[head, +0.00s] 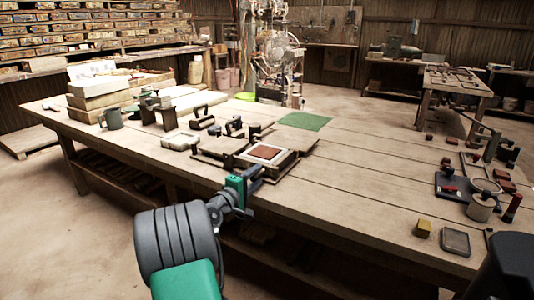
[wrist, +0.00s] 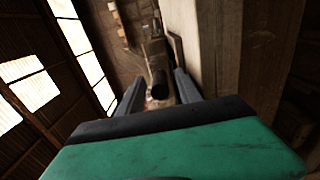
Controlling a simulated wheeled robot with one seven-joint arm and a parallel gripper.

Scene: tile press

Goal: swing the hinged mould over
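The hinged mould (head: 283,162) lies on the long wooden workbench, with a red-brown tile (head: 265,152) in its pale-edged frame. Flat wooden plates spread to both sides of it. My gripper (head: 257,172) is at the bench's front edge, just in front of the mould. In the wrist view my gripper (wrist: 159,80) has its two fingers apart. A dark round bar (wrist: 159,88) shows between them, end on; it looks like a handle. I cannot tell whether either finger touches it.
Dark hand tools (head: 205,120) and a pale block (head: 180,142) lie left of the mould. A green mat (head: 305,121) lies behind it. A dark tray (head: 455,187), a metal cup (head: 481,207) and small blocks sit at the right end. The bench between is clear.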

